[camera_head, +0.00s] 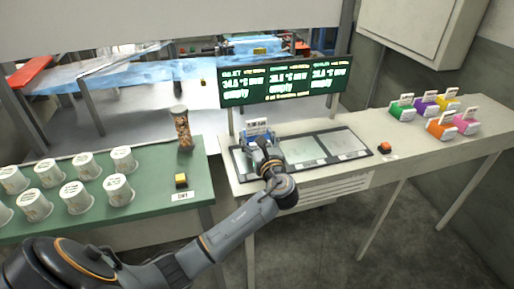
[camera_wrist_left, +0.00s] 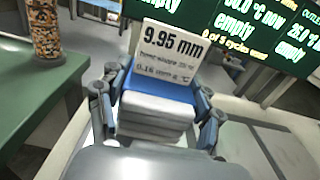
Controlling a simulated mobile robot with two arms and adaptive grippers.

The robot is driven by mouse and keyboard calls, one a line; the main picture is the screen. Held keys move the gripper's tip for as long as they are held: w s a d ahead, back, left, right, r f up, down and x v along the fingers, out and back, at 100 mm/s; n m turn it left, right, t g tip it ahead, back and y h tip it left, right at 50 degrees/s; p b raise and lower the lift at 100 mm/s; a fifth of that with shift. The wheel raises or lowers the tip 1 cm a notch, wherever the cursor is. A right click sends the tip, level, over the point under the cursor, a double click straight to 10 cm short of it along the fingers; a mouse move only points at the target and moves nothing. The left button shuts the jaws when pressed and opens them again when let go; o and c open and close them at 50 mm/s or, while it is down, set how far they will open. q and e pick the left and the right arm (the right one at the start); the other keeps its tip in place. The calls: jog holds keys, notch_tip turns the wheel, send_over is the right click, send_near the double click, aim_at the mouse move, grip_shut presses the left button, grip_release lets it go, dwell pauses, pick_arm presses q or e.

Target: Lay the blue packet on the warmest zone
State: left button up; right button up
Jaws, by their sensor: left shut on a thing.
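My left gripper (camera_head: 260,142) is shut on the blue packet (camera_head: 247,138), over the left end of the dark zone tray (camera_head: 366,153). In the left wrist view, the packet (camera_wrist_left: 160,85) is a blue-topped stack with white layers and an upright white card reading "9.95 mm". The gripper fingers (camera_wrist_left: 158,115) flank it. I cannot tell whether it touches the tray. The middle zone (camera_head: 303,150) and right zone (camera_head: 341,144) are bare grey plates; my arm partly hides the left zone. The display (camera_head: 280,82) shows three temperatures and "empty" for each; the head view digits are blurred.
A jar of nuts (camera_head: 183,130), several white cups (camera_head: 118,188) and a yellow-black block (camera_head: 181,180) stand on the green table (camera_head: 150,210). Several coloured packets (camera_head: 440,128) stand at right on the pale counter (camera_head: 420,155). An orange-black button (camera_head: 385,148) sits beside the tray.

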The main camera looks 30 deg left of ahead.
pick_arm(q)
jog(key=shift+f, duration=1.7)
jog(key=shift+f, duration=0.1)
jog(key=o, duration=1.3)
jog(key=shift+o, duration=0.2)
jog(key=shift+s+d, duration=0.15)
jog(key=shift+d, duration=0.1)
jog(key=v, duration=1.1)
jog(key=shift+s+b, duration=0.1)
jog(key=shift+b, duration=0.25)
jog(key=shift+s+d, duration=0.15)
